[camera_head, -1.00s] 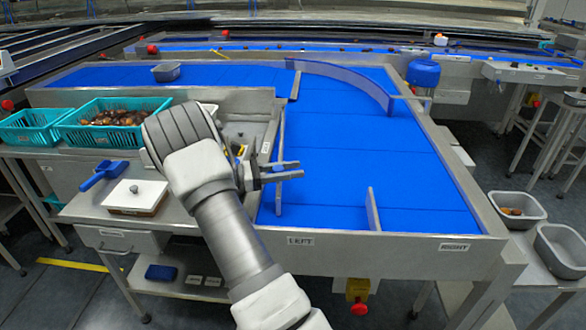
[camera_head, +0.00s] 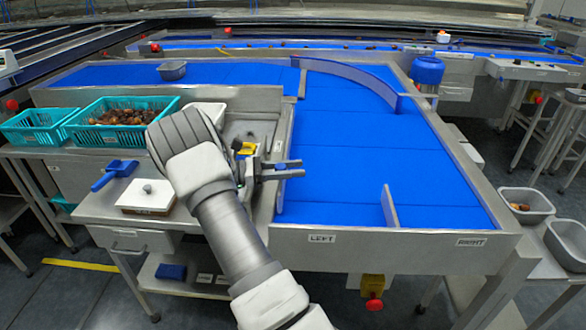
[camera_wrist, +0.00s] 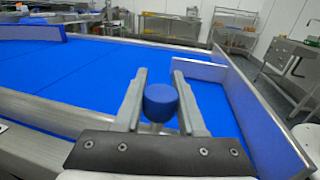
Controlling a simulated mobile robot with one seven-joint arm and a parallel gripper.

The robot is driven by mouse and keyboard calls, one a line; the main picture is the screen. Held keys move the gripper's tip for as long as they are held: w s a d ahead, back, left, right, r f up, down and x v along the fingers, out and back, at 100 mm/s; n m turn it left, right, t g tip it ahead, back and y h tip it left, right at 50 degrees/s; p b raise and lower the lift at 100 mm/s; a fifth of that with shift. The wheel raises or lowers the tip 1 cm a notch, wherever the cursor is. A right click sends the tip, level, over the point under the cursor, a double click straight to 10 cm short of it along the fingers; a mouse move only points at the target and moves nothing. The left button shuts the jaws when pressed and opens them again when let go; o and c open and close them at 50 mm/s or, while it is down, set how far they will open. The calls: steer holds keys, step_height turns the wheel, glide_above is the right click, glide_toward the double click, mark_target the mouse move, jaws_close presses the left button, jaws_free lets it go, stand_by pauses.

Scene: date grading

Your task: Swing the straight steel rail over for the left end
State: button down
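The straight steel rail (camera_head: 281,194) lies along the left edge of the blue belt, by the LEFT label. Its middle is partly hidden behind my gripper. My gripper (camera_head: 293,169) reaches across this rail from the left, fingers pointing right. In the wrist view, a round blue knob (camera_wrist: 161,101) on a short metal stem sits between the fingers of my gripper (camera_wrist: 159,77). The fingers flank the knob closely, with no clear gap.
A short upright divider (camera_head: 389,206) stands at the belt's front end, between the LEFT label (camera_head: 321,239) and the RIGHT label (camera_head: 470,241). A curved guide (camera_head: 355,80) crosses the belt's far part. The belt (camera_head: 345,155) between is clear. Teal crates (camera_head: 75,132) stand left.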

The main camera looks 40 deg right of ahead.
steer(key=shift+w+a, duration=0.2)
steer(key=shift+w, duration=0.1)
steer(key=c, duration=0.5)
jaws_free()
steer(key=shift+w+a, duration=0.1)
steer(key=v, duration=1.7)
steer(key=shift+p, duration=0.4)
steer(key=shift+a, duration=0.15)
